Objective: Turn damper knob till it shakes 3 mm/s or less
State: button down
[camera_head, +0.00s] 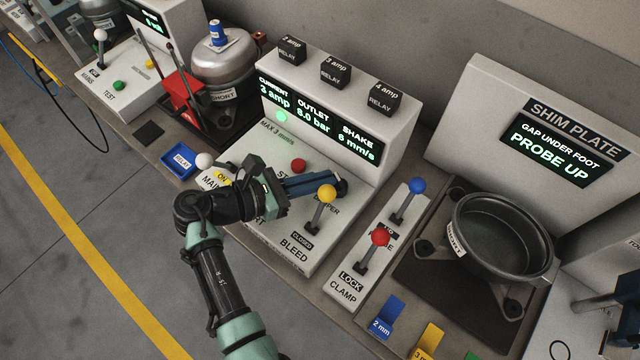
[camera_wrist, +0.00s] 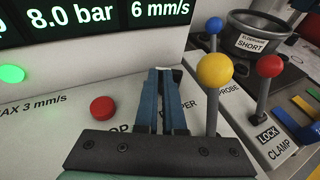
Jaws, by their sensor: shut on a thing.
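The damper knob (camera_head: 342,187) is a dark knob on the light panel, mostly hidden behind my fingers. My gripper (camera_head: 335,184) is shut on it, coming in from the left. In the wrist view the blue fingers (camera_wrist: 164,88) reach forward close together and hide the knob. The partly covered damper label sits right beside them. The display (camera_head: 320,122) reads current 3 amp, outlet 8.0 bar and shake 6 mm/s. A green lamp (camera_head: 281,116) is lit above the "MAX 3 mm/s" marking.
The yellow-topped bleed lever (camera_head: 326,194) stands just right of my fingers, its label reading closed. The red stop button (camera_head: 298,165) lies behind my gripper. Blue (camera_head: 417,186) and red (camera_head: 380,237) levers stand farther right. A white-topped mains lever (camera_head: 205,160) is left.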

jog(key=shift+w+d+r+p, duration=0.25)
jog(key=shift+p, duration=0.25)
jog(key=shift+w+d+f, duration=0.15)
jog(key=shift+w+f, duration=0.1)
jog(key=shift+s+a, duration=0.1)
jog(key=shift+a, duration=0.1)
jog(key=shift+s+d+p, duration=0.1)
jog(key=shift+s+p, duration=0.1)
jog(key=shift+p, duration=0.25)
jog(key=shift+s+d+p, duration=0.3)
jog(key=shift+s+p, duration=0.05)
jog(key=shift+p, duration=0.3)
jog(key=shift+s+d+f, duration=0.1)
jog(key=shift+f, duration=0.1)
jog(key=v, duration=1.3)
jog(key=shift+w+a+r+b, duration=0.25)
jog(key=shift+w+b, duration=0.05)
jog(key=shift+b, duration=0.1)
